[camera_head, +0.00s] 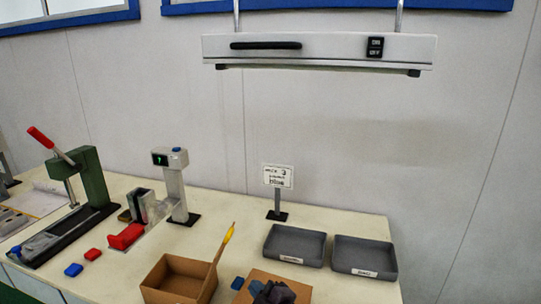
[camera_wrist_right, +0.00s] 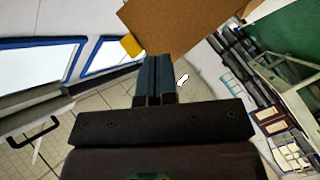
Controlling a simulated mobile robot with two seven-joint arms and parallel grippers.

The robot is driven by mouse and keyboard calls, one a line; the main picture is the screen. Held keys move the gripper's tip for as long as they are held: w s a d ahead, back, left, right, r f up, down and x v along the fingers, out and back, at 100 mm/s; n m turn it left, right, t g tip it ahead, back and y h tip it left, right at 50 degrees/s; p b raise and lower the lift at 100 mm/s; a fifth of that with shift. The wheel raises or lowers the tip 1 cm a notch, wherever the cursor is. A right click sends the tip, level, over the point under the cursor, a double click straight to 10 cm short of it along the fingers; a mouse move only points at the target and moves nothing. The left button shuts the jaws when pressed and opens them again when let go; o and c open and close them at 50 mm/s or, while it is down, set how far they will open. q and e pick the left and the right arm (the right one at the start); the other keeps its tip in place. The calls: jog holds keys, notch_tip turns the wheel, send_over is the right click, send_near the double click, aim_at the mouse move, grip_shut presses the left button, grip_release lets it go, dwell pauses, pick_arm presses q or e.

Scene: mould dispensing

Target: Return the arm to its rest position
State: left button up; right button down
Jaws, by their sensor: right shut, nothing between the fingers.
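My right gripper (camera_head: 262,289) shows at the bottom edge of the head view as a dark, blue-grey shape in front of a brown cardboard surface (camera_head: 300,286). In the right wrist view its two fingers (camera_wrist_right: 155,78) are together, with nothing seen between them. A brown cardboard-coloured panel (camera_wrist_right: 195,30) lies beyond the fingertips there, with a small yellow piece (camera_wrist_right: 131,45) at its edge. I cannot tell how far the fingertips are from the panel. My left gripper is in neither view.
An open cardboard box (camera_head: 176,281) with a yellow-tipped stick (camera_head: 229,233) stands left of the gripper. Two grey trays (camera_head: 295,245) (camera_head: 364,258) stand to the right. A green press (camera_head: 90,180) and a grey stand (camera_head: 174,185) are at left. A lamp bar (camera_head: 320,50) hangs above.

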jog(key=s+d+f+m+g+h, duration=0.1)
jog(key=s+d+m+h, duration=0.45)
jog(key=d, duration=0.35)
jog(key=s+d+f+m+g+h, duration=0.15)
jog(key=s+d+m+h, duration=0.25)
jog(key=s+d+m, duration=0.4)
jog(key=s+d+m+g+h, duration=0.15)
jog(key=s+d+g, duration=0.25)
jog(key=s+d, duration=0.45)
jog(key=s+d+m+g, duration=0.25)
jog(key=s+d, duration=0.25)
jog(key=s, duration=0.6)
jog(key=w+f+t+b, duration=0.1)
jog(key=w+f+t, duration=0.2)
jog(key=f, duration=0.3)
jog(key=w+f+n+t+y, duration=0.1)
jog(key=w+f+t, duration=0.3)
jog(key=f, duration=0.3)
jog(key=shift+w+d+b, duration=0.15)
jog(key=shift+w+b, duration=0.05)
jog(key=shift+b, duration=0.2)
